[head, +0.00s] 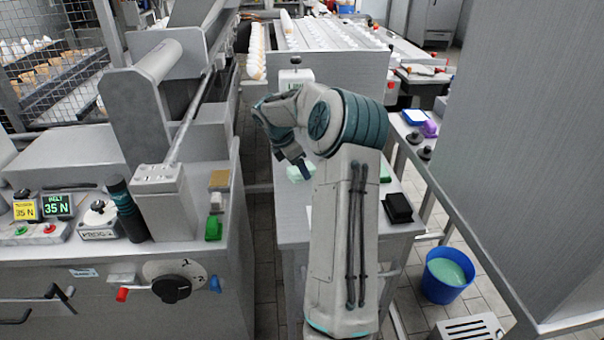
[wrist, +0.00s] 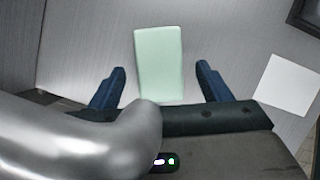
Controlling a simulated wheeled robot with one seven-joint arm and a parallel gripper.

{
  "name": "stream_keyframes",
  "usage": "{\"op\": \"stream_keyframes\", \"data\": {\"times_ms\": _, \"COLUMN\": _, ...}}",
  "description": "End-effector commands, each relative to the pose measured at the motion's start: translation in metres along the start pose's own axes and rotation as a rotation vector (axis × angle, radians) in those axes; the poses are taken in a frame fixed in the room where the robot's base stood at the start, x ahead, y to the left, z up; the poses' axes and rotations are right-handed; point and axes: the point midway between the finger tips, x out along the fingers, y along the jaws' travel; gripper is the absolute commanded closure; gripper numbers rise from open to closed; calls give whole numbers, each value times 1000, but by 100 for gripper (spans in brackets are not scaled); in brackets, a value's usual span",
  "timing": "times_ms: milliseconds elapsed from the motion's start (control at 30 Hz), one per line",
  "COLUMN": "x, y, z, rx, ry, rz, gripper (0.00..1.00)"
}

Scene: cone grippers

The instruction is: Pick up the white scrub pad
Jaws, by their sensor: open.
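A pale mint-green, nearly white pad (wrist: 159,60) lies flat on the grey table; it looks like the scrub pad. In the wrist view it is centred between the two blue fingers of my gripper (wrist: 161,75), with a gap on each side, and its near end meets the gripper body's outline. In the head view the pad (head: 294,173) lies beside my gripper's fingertips (head: 304,170). My gripper is open and empty. I cannot tell its exact height above the pad.
A flat white square (wrist: 287,85) lies to the right of the pad on the same table. A black tray-like item (head: 397,208) is on the table's right side. A grey machine (head: 165,200) stands left, across a narrow floor gap. A blue bucket (head: 447,276) stands on the floor at right.

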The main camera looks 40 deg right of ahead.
Motion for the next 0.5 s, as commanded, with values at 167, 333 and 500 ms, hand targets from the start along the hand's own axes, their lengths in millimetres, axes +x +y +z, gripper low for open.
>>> {"op": "stream_keyframes", "data": {"times_ms": 167, "x": 7, "y": 0, "z": 0, "rx": -1, "ry": -1, "rz": 3, "gripper": 29}}
{"op": "stream_keyframes", "data": {"times_ms": 333, "x": 7, "y": 0, "z": 0, "rx": 0, "ry": -1, "rz": 2, "gripper": 49}}
{"op": "stream_keyframes", "data": {"times_ms": 500, "x": 7, "y": 0, "z": 0, "rx": 0, "ry": -1, "rz": 2, "gripper": 77}}
